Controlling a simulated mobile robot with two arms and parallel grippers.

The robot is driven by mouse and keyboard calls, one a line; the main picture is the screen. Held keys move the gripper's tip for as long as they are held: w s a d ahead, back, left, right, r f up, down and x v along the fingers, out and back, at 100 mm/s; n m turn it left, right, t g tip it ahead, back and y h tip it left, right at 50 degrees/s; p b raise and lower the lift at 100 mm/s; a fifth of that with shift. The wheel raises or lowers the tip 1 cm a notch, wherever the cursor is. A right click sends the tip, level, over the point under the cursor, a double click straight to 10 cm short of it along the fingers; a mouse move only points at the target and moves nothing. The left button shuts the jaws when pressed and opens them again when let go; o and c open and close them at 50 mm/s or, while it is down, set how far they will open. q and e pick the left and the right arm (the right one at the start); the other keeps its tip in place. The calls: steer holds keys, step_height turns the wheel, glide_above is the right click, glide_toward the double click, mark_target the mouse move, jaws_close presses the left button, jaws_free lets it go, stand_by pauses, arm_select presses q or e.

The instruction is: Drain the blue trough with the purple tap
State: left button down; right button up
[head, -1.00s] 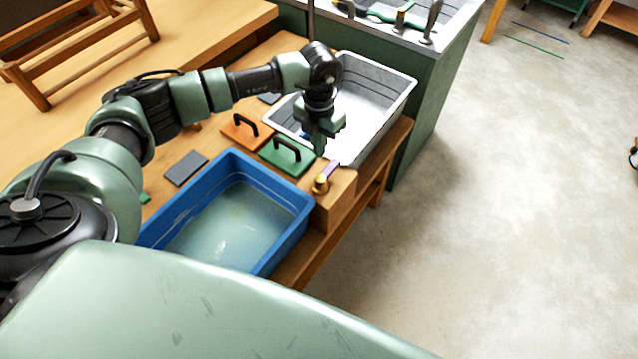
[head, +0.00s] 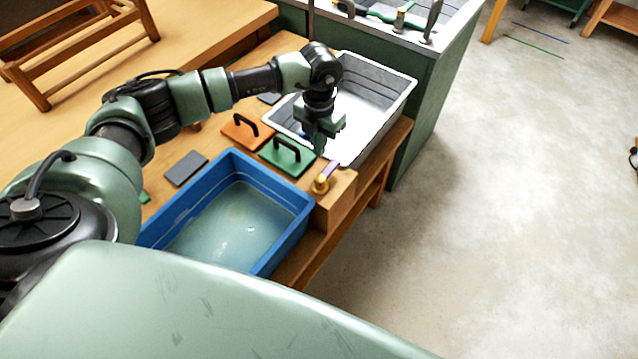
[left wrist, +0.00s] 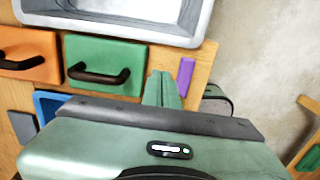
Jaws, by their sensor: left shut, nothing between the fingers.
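The blue trough (head: 292,238) stands on the wooden bench and holds pale greenish water. The tap (head: 321,184), with a brass body and purple handle, sits on a wooden block at the trough's right end. Its purple handle shows in the left wrist view (left wrist: 185,76), just right of my fingers. My left gripper (head: 319,150) points down, shut and empty, above and slightly behind the tap, apart from it as far as I can tell. It also shows in the left wrist view (left wrist: 163,88). A trough corner (left wrist: 46,104) shows there too. My right gripper is not in view.
A grey-white trough (head: 385,112) stands behind. Between the troughs lie an orange lid (head: 238,138) and a green lid (head: 300,163) with dark handles. A grey slab (head: 185,168) lies left of them. Open concrete floor (head: 490,200) lies to the right.

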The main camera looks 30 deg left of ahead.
arm_select(q)
steer(key=shift+f, duration=0.15)
steer(key=shift+f+b, duration=1.4)
steer(key=shift+f, duration=0.2)
steer(key=shift+s+d, duration=0.1)
steer(key=shift+d, duration=0.4)
steer(key=shift+s+d+p, duration=0.2)
steer(key=shift+d, duration=0.6)
steer(key=shift+s+d+p, duration=0.15)
steer(key=shift+s+d, duration=0.1)
steer(key=shift+d, duration=0.5)
steer(key=shift+s+d+p, duration=0.2)
steer(key=shift+d, duration=0.6)
steer(key=shift+r+p, duration=1.35)
steer(key=shift+r, duration=0.75)
